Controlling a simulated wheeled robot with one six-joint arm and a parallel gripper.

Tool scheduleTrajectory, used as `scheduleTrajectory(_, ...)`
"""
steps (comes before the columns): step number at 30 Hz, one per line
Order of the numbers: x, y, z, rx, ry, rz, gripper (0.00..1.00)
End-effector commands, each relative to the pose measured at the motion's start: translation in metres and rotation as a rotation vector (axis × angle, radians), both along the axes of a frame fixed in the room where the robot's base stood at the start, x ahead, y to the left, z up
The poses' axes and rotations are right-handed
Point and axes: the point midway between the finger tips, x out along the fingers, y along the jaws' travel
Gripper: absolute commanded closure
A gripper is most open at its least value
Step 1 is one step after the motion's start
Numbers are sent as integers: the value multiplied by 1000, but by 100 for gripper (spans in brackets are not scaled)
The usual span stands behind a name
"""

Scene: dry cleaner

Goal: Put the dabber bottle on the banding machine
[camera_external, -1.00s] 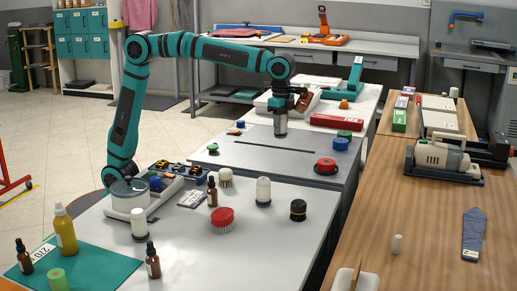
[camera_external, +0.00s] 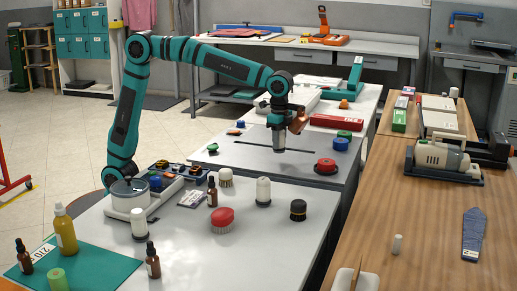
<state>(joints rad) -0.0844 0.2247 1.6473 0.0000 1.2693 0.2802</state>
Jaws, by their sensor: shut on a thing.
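The banding machine (camera_external: 245,160) appears to be the flat grey top with a long dark slot, behind the pale front table. My gripper (camera_external: 279,121) points down over this top, near the slot. It is shut on the dabber bottle (camera_external: 278,138), a small pale grey cylinder held upright. The bottle's upper part is hidden in the jaws. Its lower end is at or just above the grey top; I cannot tell whether it touches.
A red round item (camera_external: 326,166), a blue one (camera_external: 341,144) and a green one (camera_external: 213,148) stand near the grey top's edges. A red brush (camera_external: 222,218), a white bottle (camera_external: 263,191) and a black-topped item (camera_external: 298,210) stand on the front table.

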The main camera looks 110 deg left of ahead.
Motion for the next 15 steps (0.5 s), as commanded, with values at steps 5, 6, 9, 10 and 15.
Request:
scheduleTrajectory(5, 0, 0, -22, -1, 2, 0, 88)
scheduleTrajectory(6, 0, 0, -27, 0, 2, 0, 88)
scheduleTrajectory(9, 0, 0, -33, 0, 0, 0, 88)
scheduleTrajectory(10, 0, 0, -33, 0, 0, 0, 88)
scheduleTrajectory(15, 0, 0, -33, 0, 0, 0, 88)
